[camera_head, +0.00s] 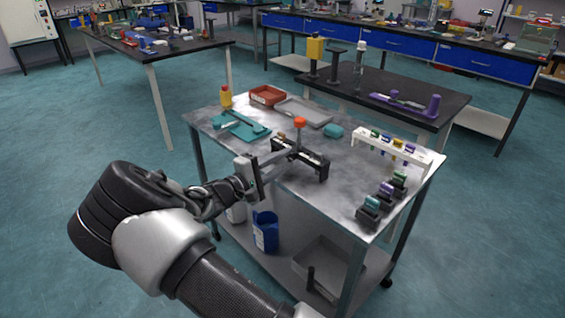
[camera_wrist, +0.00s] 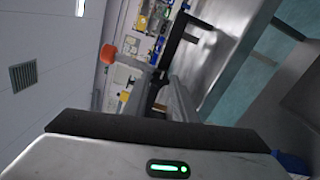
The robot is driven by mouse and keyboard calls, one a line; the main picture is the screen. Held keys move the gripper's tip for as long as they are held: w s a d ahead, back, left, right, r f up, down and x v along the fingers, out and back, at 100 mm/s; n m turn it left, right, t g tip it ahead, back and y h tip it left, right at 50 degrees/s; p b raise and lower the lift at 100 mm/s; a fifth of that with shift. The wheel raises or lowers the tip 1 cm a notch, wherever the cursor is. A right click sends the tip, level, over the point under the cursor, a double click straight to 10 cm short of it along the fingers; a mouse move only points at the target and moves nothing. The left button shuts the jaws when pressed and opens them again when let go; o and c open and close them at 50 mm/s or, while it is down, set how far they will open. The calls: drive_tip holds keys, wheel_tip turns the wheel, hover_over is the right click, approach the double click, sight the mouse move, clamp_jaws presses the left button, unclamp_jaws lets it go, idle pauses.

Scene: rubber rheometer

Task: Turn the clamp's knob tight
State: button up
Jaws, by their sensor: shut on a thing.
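The clamp (camera_head: 316,168) is a black frame standing on the metal cart, near its middle. An orange-red knob (camera_head: 300,122) tops a dark stem on it, and the knob also shows in the wrist view (camera_wrist: 108,53). My gripper (camera_head: 292,151) reaches in from the left, just below the orange knob. In the wrist view its two grey fingers (camera_wrist: 160,92) close around a dark part of the clamp, below the orange top. The exact spot of contact is small and partly hidden by the fingers.
On the cart, a teal tool (camera_head: 240,126), a red tray (camera_head: 267,95) and a grey tray (camera_head: 303,110) lie behind. A white rack (camera_head: 392,150) and several small dark blocks (camera_head: 382,201) stand to the right. The cart's front middle is clear.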

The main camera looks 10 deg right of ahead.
drive_tip(key=o, duration=1)
drive_tip(key=shift+o, duration=0.2)
drive_tip(key=shift+a, duration=0.1)
drive_tip(key=p+v, duration=0.2)
drive_tip(key=v, duration=1.5)
drive_tip(key=shift+p, duration=0.4)
drive_tip(key=shift+s+a, duration=0.1)
drive_tip(key=shift+s, duration=0.05)
